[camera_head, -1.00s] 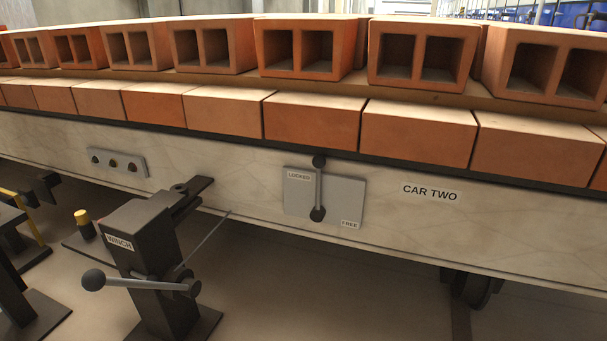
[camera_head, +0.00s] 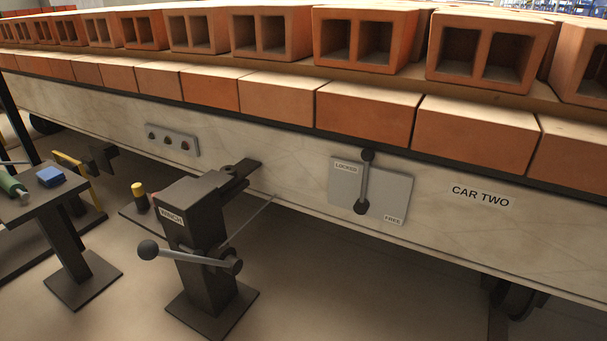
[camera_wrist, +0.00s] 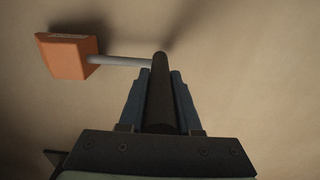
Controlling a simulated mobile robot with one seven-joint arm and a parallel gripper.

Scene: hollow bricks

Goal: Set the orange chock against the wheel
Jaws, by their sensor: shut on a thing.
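In the wrist view, the orange chock (camera_wrist: 68,58) is at the upper left, joined by a grey rod (camera_wrist: 120,61) to a dark handle (camera_wrist: 160,95). My gripper (camera_wrist: 160,76) is shut on this handle, with one finger along each side. Bare floor lies beneath; I cannot tell whether the chock touches it. In the head view, a dark wheel (camera_head: 512,299) shows partly in shadow under the car at the lower right. Another dark round shape, perhaps a wheel (camera_head: 43,125), is at the far left. The chock and gripper are outside the head view.
The brick-laden car (camera_head: 300,190) crosses the head view, with a LOCKED/FREE lever (camera_head: 364,183). A winch post (camera_head: 205,240) with a crank stands before it. A small stand (camera_head: 68,210) holds a blue item (camera_head: 50,176). Floor is clear at the lower middle.

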